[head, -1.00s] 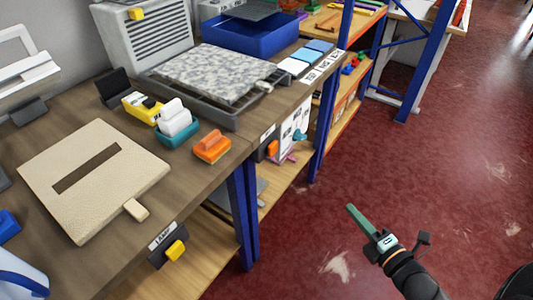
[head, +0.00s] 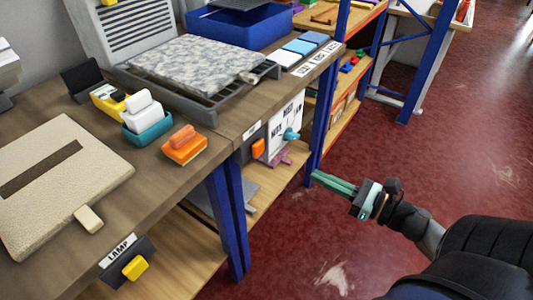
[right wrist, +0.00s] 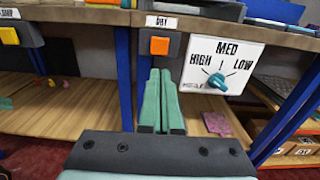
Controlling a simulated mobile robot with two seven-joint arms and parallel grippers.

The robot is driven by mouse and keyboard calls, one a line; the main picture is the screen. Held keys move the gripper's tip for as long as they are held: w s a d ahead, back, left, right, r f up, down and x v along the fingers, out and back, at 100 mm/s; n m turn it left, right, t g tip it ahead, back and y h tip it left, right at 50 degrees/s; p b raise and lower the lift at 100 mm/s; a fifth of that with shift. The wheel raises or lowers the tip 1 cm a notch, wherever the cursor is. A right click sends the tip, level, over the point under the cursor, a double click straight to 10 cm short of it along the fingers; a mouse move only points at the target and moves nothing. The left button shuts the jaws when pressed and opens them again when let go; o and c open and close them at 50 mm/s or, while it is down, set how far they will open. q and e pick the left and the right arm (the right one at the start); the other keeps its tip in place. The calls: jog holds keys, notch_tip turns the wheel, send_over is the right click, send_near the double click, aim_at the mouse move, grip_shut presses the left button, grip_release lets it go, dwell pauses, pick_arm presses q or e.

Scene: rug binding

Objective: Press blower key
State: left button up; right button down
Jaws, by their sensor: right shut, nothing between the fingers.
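The orange key (head: 259,148) sits on a dark box under the bench edge, below a label; in the right wrist view this orange key (right wrist: 159,45) is square and its label (right wrist: 161,22) reads DRY. I take it to be the blower key, though no label says blower. My right gripper (head: 317,177) is shut and empty, out over the floor in front of the bench, pointing toward it. In the right wrist view its fingertips (right wrist: 162,75) appear just below the orange key, with a gap in depth. My left gripper is not in view.
A white dial panel (right wrist: 223,66) marked HIGH, MED, LOW with a teal knob (right wrist: 217,83) is right of the key. A yellow key (head: 135,267) sits by a LAMP label. Blue posts (head: 228,220) stand below the bench edge. The red floor is clear.

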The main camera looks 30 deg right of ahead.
send_near(261, 148)
jog(key=x, duration=0.6)
jog(key=shift+w+a, duration=0.15)
jog(key=shift+w, duration=0.15)
dwell(0.4)
jog(key=shift+w, duration=0.15)
